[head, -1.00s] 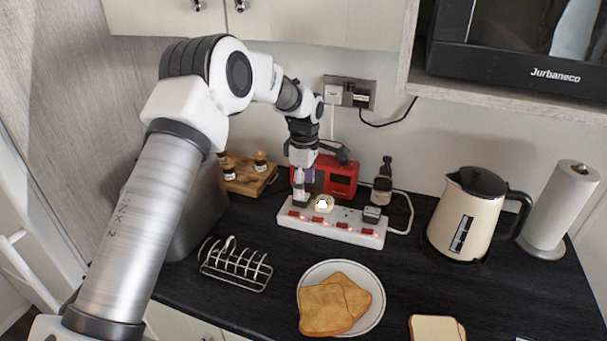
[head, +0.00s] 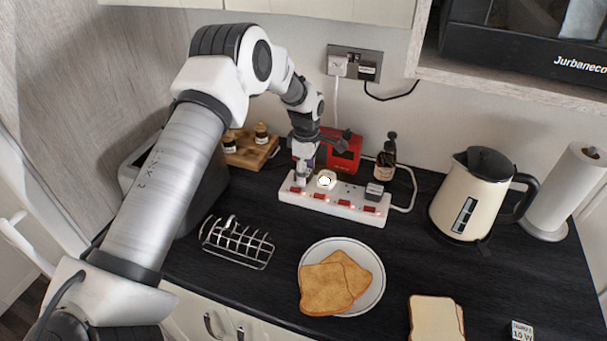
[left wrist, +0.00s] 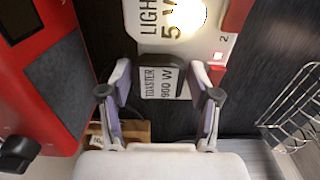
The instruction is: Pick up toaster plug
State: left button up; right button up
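The toaster plug (left wrist: 162,85) has a white label reading "TOASTER 900 W" and a dark body. In the left wrist view it sits at the end of the white power strip (head: 345,207). My left gripper (left wrist: 160,78) is open, with one finger on each side of the plug and a small gap showing on both sides. In the head view my left gripper (head: 302,174) points down over the strip's left end and largely hides the plug. My right gripper is in neither view.
A lit light plug (head: 326,180) stands beside the toaster plug on the strip. A red device (head: 343,148) is close behind. A toast rack (head: 238,243), a plate (head: 377,290) with toast and a kettle (head: 472,195) stand around. Dark worktop is free in front of the strip.

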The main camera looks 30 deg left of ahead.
pick_arm(q)
jog(key=shift+s, duration=0.1)
jog(key=c, duration=0.5)
jog(key=shift+f, duration=0.1)
